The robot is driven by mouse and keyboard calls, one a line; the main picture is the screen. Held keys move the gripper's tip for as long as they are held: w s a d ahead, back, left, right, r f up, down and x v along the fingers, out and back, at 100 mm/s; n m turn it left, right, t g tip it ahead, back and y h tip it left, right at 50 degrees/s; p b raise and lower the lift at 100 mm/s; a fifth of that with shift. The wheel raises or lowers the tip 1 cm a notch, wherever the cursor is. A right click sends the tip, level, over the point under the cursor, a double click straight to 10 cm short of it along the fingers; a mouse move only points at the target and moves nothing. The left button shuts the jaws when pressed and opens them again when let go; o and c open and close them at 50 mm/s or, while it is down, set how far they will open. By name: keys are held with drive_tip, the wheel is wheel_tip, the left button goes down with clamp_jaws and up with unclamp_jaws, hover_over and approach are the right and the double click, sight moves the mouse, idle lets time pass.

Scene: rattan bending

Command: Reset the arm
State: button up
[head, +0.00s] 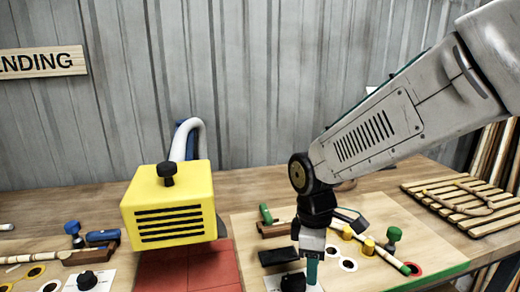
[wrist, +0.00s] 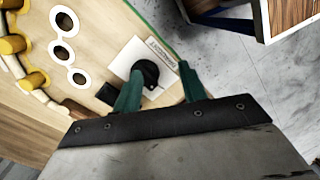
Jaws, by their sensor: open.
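My gripper (head: 311,272) hangs pointing down at the front of the light wooden board, low in the head view. It also shows in the wrist view (wrist: 160,72), with two green fingers apart and nothing held between them. A black knob (head: 293,282) on a white card is just beside the fingers. In the wrist view the knob (wrist: 147,72) sits behind the left finger, on the white card (wrist: 124,62) with a printed label. Whether a finger touches the knob I cannot tell.
A yellow slotted box (head: 168,205) with a hose stands left on a red tiled pad (head: 188,270). A slatted rack (head: 470,204) is at the far right. Above the board is free space.

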drive_tip(key=s+d+r+m+t, duration=0.1)
drive_tip(key=s+d+r+m, duration=0.4)
drive_tip(key=s+d+m, duration=0.2)
drive_tip(key=s+d+r+m+t, duration=0.1)
drive_tip(key=s+d+r+m, duration=0.4)
drive_tip(key=s+d+m, duration=0.2)
drive_tip(key=shift+s+d+r+t+y, duration=0.3)
drive_tip(key=shift+s+d, duration=0.3)
drive_tip(key=shift+s, duration=0.55)
